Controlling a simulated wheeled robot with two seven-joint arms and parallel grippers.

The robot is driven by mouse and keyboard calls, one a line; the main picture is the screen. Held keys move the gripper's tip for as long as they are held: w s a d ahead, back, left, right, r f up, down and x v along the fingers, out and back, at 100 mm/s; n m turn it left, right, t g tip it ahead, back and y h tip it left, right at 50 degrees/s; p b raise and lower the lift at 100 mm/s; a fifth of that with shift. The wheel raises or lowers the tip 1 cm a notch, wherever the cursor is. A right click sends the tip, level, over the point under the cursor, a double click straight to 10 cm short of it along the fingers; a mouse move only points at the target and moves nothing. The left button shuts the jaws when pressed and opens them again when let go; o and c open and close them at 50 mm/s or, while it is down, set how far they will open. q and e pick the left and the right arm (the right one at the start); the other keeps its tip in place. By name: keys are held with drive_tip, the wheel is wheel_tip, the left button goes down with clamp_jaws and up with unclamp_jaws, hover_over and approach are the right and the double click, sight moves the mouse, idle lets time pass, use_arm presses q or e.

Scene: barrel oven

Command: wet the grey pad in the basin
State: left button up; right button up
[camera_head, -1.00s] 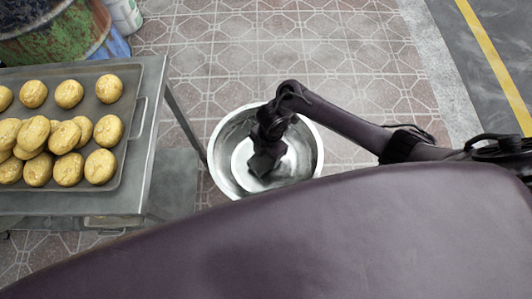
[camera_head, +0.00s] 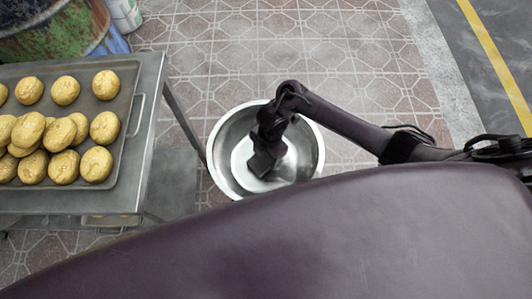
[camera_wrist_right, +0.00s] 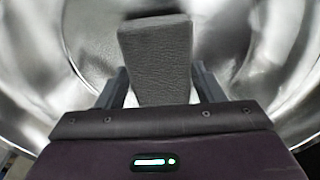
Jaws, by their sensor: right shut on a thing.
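The metal basin (camera_head: 222,150) stands on the tiled floor, right of the trolley. My right gripper (camera_head: 262,150) reaches down inside the basin's outline. In the right wrist view my right gripper (camera_wrist_right: 160,92) is shut on the grey pad (camera_wrist_right: 156,50), with one finger on each side of it. The pad also shows as a dark grey block in the head view (camera_head: 262,163). Shiny basin walls (camera_wrist_right: 280,50) surround the pad in the wrist view. I cannot tell whether the pad touches the basin's bottom or any water. My left gripper is not in view.
A metal trolley (camera_head: 150,100) at the left bears a tray (camera_head: 125,90) of several round golden buns (camera_head: 67,91). A rusty, colourful barrel (camera_head: 60,35) and a white bucket (camera_head: 124,14) stand at the back left. The tiled floor behind the basin is clear.

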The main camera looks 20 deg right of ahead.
sight(265, 158)
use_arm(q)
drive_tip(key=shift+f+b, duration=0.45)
use_arm(e)
drive_tip(key=shift+f, duration=0.55)
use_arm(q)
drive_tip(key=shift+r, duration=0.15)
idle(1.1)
use_arm(e)
drive_tip(key=shift+r+p, duration=0.4)
drive_tip(key=shift+p, duration=0.25)
drive_tip(key=shift+r+p, duration=0.9)
drive_tip(key=shift+p, duration=0.05)
drive_tip(key=shift+r+p, duration=1.15)
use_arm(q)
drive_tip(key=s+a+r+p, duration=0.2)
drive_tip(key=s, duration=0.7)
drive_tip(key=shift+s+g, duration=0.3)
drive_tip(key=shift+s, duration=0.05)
use_arm(e)
drive_tip(key=shift+r, duration=1.05)
